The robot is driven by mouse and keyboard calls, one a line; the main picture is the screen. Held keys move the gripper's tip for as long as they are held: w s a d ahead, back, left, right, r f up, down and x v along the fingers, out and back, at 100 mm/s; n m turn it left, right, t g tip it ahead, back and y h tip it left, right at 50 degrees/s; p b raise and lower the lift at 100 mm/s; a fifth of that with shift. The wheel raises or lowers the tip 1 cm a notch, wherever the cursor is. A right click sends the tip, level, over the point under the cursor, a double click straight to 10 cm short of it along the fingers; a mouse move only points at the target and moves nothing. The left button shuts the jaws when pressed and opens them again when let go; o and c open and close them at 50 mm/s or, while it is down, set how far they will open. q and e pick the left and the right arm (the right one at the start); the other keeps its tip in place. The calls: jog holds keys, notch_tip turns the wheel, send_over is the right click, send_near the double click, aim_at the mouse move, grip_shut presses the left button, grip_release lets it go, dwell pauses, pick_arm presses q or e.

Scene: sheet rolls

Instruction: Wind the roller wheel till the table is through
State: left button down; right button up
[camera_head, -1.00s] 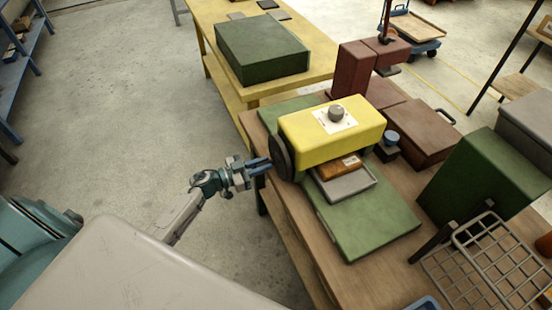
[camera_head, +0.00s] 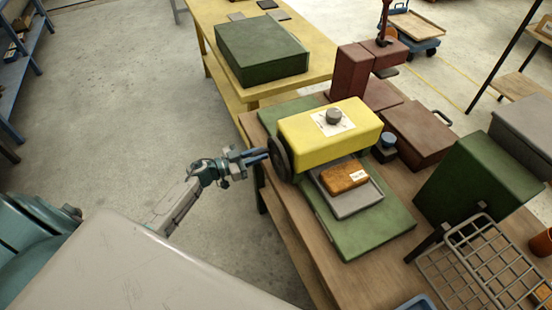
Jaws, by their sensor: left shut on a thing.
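The roller machine is a yellow box (camera_head: 335,142) with a grey knob (camera_head: 333,116) on a white label on top. Its dark roller wheel (camera_head: 281,161) is upright on the left side. My left gripper (camera_head: 265,155) reaches in from the left and is shut at the wheel's rim; the grip itself is small and partly hidden. The grey table (camera_head: 358,205) sticks out from under the front of the yellow box, with an orange-brown slab (camera_head: 343,176) bearing a white label on it. The table's rear part is hidden under the box. My right gripper is out of view.
The machine stands on a green base (camera_head: 385,232) on a wooden bench (camera_head: 305,243). A dark green block (camera_head: 478,178) and a wire rack (camera_head: 485,260) are at the right. Red-brown boxes (camera_head: 425,135) stand behind. Open floor lies left of the bench.

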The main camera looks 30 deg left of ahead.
aim_at(268, 140)
pick_arm(q)
jog(key=shift+w+a+r+p, duration=0.15)
jog(key=shift+r+p, duration=0.2)
jog(key=shift+r, duration=0.25)
jog(key=shift+w+a+r+p, duration=0.1)
jog(key=shift+r+p, duration=0.25)
jog(key=shift+r, duration=0.2)
jog(key=shift+s+d+r+p, duration=0.1)
jog(key=shift+r+p, duration=1.25)
jog(key=shift+p, duration=0.05)
